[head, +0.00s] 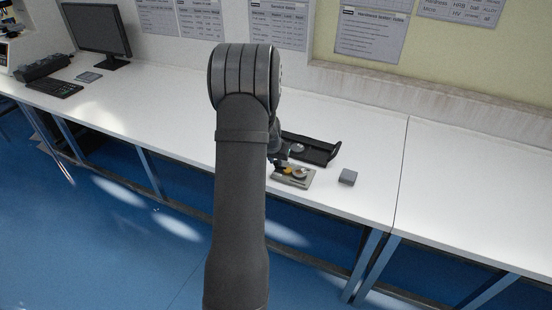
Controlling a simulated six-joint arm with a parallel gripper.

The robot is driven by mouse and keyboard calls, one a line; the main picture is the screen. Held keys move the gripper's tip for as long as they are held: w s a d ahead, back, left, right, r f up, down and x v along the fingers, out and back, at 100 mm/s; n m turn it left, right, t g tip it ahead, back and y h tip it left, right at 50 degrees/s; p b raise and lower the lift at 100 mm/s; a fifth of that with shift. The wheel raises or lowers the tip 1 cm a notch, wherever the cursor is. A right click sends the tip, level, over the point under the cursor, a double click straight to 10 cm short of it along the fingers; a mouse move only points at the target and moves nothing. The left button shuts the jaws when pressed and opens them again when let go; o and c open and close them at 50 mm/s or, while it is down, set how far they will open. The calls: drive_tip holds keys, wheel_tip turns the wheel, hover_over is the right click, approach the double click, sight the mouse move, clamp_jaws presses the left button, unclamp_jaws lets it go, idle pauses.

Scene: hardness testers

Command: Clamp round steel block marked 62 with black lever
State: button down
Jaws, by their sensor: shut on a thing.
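A small grey-beige clamp plate (305,183) lies near the table's front edge. A round, shiny steel block (300,173) sits on it; its marking is too small to read. A small yellow part (287,170) shows beside the block on the left. My gripper (280,163) is low over the plate's left end, partly hidden by my own arm. It appears shut on the black lever there, though the lever is hard to tell from the dark fingers.
A black open tray (322,152) with a round metal piece (297,148) in it lies just behind the plate. A small grey block (348,177) stands to the right. The white table is clear farther right. A monitor (96,30) and keyboard (55,87) are far left.

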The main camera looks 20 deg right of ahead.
drive_tip(key=shift+s+r+n, duration=0.1)
drive_tip(key=shift+s+n, duration=0.1)
drive_tip(key=shift+n, duration=0.3)
idle(0.3)
drive_tip(key=c, duration=1.3)
unclamp_jaws()
drive_tip(key=shift+a, duration=0.1)
drive_tip(key=v, duration=1.7)
drive_tip(key=shift+s+d+r, duration=0.15)
drive_tip(key=shift+s+d, duration=0.15)
drive_tip(key=x, duration=1.7)
drive_tip(key=shift+w+a+f, duration=0.25)
drive_tip(key=shift+a, duration=0.05)
